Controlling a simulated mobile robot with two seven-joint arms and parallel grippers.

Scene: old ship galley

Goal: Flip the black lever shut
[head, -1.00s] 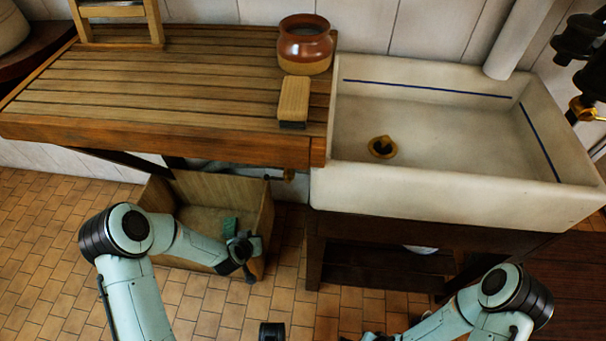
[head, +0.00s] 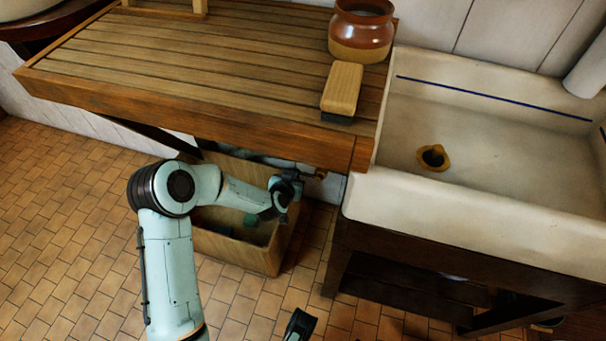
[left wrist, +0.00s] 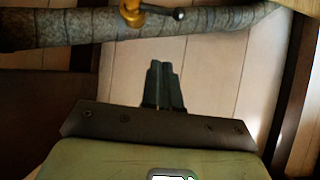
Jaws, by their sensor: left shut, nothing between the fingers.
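A short black lever (left wrist: 180,14) with a rounded end sticks out to the right from a brass fitting (left wrist: 132,12) on a mottled pipe (left wrist: 60,28), at the top of the left wrist view. In the head view, a small brass piece (head: 320,172) shows under the counter's front edge, too small to make out the lever. My left gripper (left wrist: 163,68) is shut and empty, its fingertips pointing toward the pipe and apart from the lever in the picture. In the head view, my left gripper (head: 284,192) is below the counter, close to the brass piece.
A slatted wooden counter (head: 200,60) overhangs the left arm, with a brush (head: 342,88) and a brown pot (head: 361,35) on it. A white sink (head: 480,120) stands to the right. An open wooden box (head: 240,254) is on the floor under my left forearm.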

